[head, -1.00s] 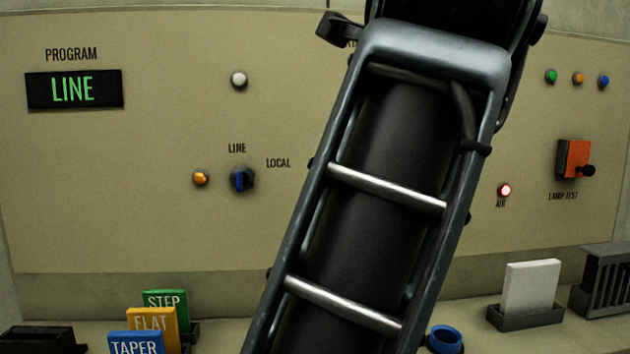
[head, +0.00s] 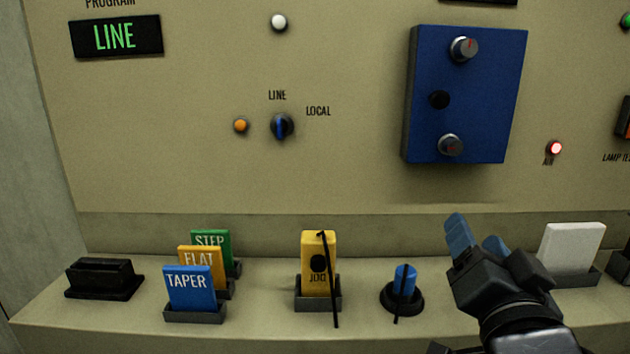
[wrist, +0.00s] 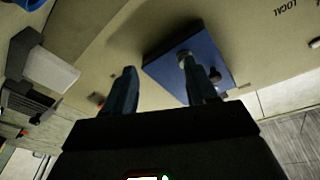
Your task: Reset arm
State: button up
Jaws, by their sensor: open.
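My gripper (head: 476,240) shows at the lower right in the head view, with its two blue fingers apart and nothing between them. It is in front of the panel, below the blue box (head: 462,95) and above the shelf. In the wrist view both fingers of my gripper (wrist: 163,92) stand apart, with the blue box (wrist: 228,55) beyond the right finger. The box carries two silver knobs (head: 464,48) and a black one between them. My arm comes in from the bottom right in the head view.
On the shelf (head: 110,325) stand TAPER (head: 189,288), FLAT and STEP cards, a yellow JOG unit (head: 318,262), a blue plug in a black round base (head: 402,300), and a white card (head: 572,248) right of my gripper. The LINE/LOCAL switch (head: 283,126) is on the panel.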

jog(key=s+d+f+n+g+y+p, duration=0.1)
jog(key=s+f+n, duration=0.2)
jog(key=s+f, duration=0.45)
jog(key=s+d+f+n+g+y, duration=0.15)
jog(key=s+f, duration=0.25)
jog(key=s, duration=0.6)
jog(key=s+f+n+g+y+p, duration=0.1)
jog(key=s+f+n, duration=0.2)
jog(key=s+f, duration=0.45)
jog(key=a+v, duration=0.1)
jog(key=v, duration=1.3)
jog(key=shift+a+g+p, duration=0.3)
jog(key=shift+g+p, duration=0.05)
jog(key=shift+g, duration=0.1)
jog(key=shift+h, duration=0.25)
